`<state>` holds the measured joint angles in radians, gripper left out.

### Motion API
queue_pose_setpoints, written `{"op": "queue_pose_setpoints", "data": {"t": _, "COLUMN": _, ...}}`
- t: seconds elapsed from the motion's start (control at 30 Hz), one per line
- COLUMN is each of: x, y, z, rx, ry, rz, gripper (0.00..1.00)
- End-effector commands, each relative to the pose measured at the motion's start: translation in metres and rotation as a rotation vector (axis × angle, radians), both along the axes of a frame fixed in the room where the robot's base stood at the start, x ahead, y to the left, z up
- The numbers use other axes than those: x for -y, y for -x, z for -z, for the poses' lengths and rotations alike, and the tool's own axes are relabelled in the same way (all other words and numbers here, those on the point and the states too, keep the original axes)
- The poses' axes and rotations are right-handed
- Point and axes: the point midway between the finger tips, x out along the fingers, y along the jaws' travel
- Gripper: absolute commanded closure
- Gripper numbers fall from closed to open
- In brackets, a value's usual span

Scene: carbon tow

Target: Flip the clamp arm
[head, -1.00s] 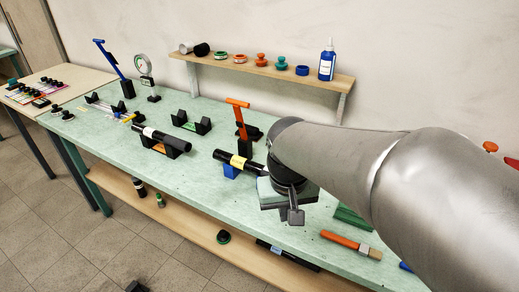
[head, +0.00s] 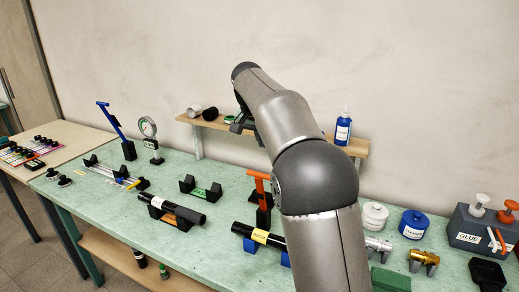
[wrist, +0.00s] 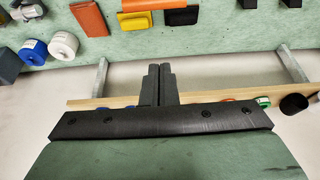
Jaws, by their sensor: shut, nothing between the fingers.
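Two lever-like clamp arms stand on the green bench in the head view; I cannot tell which one the task means. The blue clamp arm (head: 109,119) leans up and left from a black base (head: 129,150) at the back left. The orange clamp arm (head: 259,183) stands nearly upright, with a short crosspiece on top, on a black base (head: 263,217) just left of my arm. My gripper (head: 238,124) is raised near the wall shelf, apart from both. In the wrist view its fingers (wrist: 158,84) are together and empty.
The wall shelf (head: 220,127) holds cups and a blue bottle (head: 343,130). Black tubes (head: 175,211) lie on cradles along the bench front. White and blue tubs (head: 414,223) and a glue caddy (head: 484,228) stand at right. A gauge (head: 148,132) stands beside the blue clamp.

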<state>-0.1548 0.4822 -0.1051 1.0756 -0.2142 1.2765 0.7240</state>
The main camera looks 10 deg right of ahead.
Motion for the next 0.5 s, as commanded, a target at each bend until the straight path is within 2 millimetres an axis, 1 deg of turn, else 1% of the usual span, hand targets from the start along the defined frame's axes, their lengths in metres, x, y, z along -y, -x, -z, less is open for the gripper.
{"op": "queue_pose_setpoints", "data": {"t": 0.4, "x": 0.020, "y": -0.026, "z": 0.079, "rx": -0.006, "ry": 0.000, "rz": -0.001, "gripper": 1.00}}
{"op": "queue_pose_setpoints", "data": {"t": 0.43, "x": 0.021, "y": -0.028, "z": 0.084, "rx": -0.006, "ry": 0.000, "rz": -0.002, "gripper": 1.00}}
{"op": "queue_pose_setpoints", "data": {"t": 0.5, "x": 0.011, "y": -0.015, "z": 0.080, "rx": -0.002, "ry": -0.002, "rz": -0.004, "gripper": 1.00}}
